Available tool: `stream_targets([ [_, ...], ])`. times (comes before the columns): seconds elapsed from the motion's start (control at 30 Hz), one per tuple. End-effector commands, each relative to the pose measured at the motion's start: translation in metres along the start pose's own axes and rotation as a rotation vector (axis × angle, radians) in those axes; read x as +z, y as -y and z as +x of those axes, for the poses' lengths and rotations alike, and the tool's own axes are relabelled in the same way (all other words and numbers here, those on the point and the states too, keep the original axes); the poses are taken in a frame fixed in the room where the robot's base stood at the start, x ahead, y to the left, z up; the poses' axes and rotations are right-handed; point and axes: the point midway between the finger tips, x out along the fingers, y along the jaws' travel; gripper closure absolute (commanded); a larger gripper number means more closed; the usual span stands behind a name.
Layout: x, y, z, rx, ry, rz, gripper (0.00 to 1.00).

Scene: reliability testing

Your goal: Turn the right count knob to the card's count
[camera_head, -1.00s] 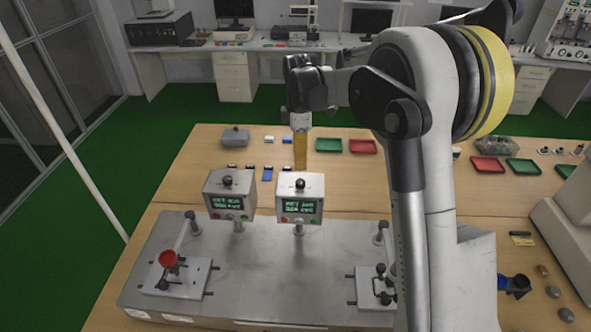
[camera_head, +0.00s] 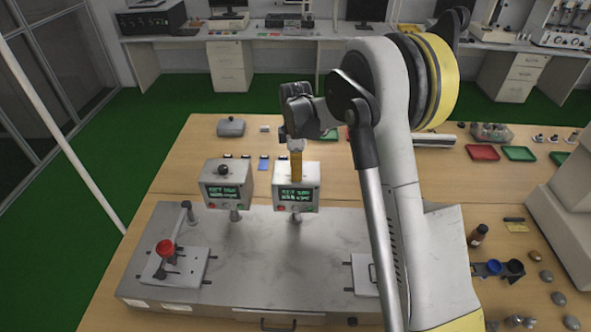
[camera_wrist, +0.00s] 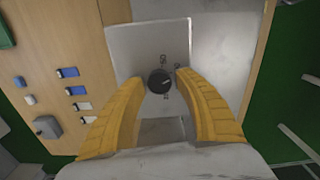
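The right counter box (camera_head: 297,187) stands on a post, with a green-lit display (camera_head: 295,195) whose text is too small to read. Its black count knob (camera_wrist: 159,81) is on top, beside printed numbers, one seemingly 50. My gripper (camera_wrist: 159,79) has its yellow fingers on either side of this knob, open, with slim gaps apparently left. In the head view my gripper (camera_head: 296,178) points down at the box top and hides the knob. A small yellow card or label (camera_head: 516,227) lies at the right; I cannot tell whether it is the task's card.
The left counter box (camera_head: 226,184), with its own black knob (camera_head: 223,170), stands close beside the right one. A red cup-like part (camera_head: 165,247) sits on a fixture at the left of the metal base plate (camera_head: 270,260). Small blue pieces (camera_head: 264,164) lie behind the boxes.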

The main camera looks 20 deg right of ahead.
Motion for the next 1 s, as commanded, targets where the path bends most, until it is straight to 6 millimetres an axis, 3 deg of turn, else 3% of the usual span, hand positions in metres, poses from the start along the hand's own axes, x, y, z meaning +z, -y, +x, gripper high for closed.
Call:
stream_targets([
  [0.03, 0.0, 0.0, -0.0001, 0.0, 0.0, 0.0, 0.79],
  [0.1, 0.0, 0.0, -0.0002, 0.0, 0.0, 0.0, 1.0],
  [0.57, -0.0001, -0.0002, 0.0014, 0.0, -0.001, 0.08, 1.0],
  [1.0, 0.0001, -0.001, 0.0022, 0.0, -0.001, 0.436, 1.0],
])
